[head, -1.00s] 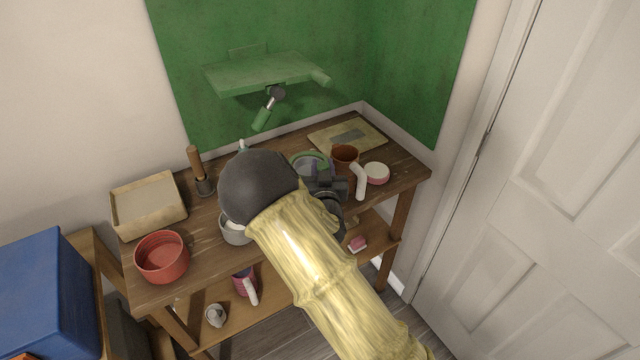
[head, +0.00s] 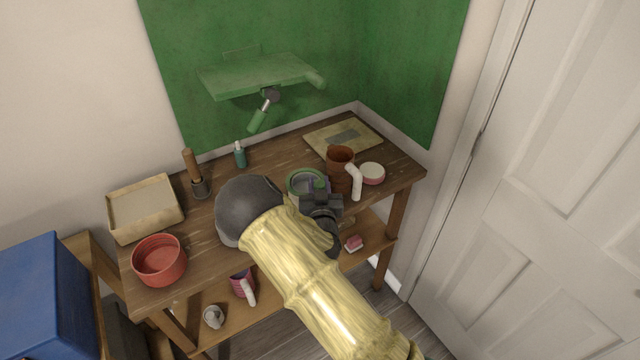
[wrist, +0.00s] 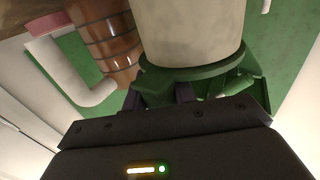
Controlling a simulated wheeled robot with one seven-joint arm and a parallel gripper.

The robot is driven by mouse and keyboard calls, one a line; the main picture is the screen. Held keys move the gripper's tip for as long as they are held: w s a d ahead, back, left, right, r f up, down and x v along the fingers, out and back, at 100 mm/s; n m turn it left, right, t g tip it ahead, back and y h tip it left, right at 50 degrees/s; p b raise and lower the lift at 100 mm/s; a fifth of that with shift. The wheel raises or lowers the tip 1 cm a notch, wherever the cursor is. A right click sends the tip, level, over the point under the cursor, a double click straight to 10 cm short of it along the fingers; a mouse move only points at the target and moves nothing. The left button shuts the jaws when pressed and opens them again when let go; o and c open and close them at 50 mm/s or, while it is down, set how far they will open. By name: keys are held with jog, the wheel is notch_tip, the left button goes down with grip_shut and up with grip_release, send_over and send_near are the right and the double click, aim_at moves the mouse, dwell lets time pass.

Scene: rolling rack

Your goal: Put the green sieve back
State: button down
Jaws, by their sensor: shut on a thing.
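The green sieve (head: 292,194) shows in the head view as a green ring with a grey inside, over the right half of the wooden bench. My gripper (head: 318,190) is beside its right front side and is shut on it. In the wrist view the sieve's green rim (wrist: 195,72) sits at my fingertips (wrist: 158,97), against a pale rounded body. My gripper and arm hide part of the sieve in the head view. I cannot tell whether it touches the bench.
A brown mug (head: 338,158) with a white handle stands close right of the sieve, beside a pink-and-white round tub (head: 372,173). A board (head: 318,140) lies behind. A green shelf (head: 255,77) hangs above. A teal bottle (head: 240,157), red pot (head: 160,262) and tray (head: 145,207) stand left.

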jog(key=shift+s+a, duration=0.1)
jog(key=shift+a, duration=0.05)
jog(key=shift+f+b, duration=0.2)
jog(key=shift+b, duration=0.1)
jog(key=c, duration=1.1)
grip_release()
jog(key=shift+r+p, duration=0.1)
jog(key=shift+p, duration=0.35)
jog(key=s, duration=0.5)
jog(key=s+d, duration=0.1)
jog(key=s, duration=0.5)
jog(key=s+p, duration=0.1)
jog(key=s, duration=0.5)
jog(key=shift+s+d+r, duration=0.1)
jog(key=shift+s+d, duration=0.05)
jog(key=shift+d, duration=0.25)
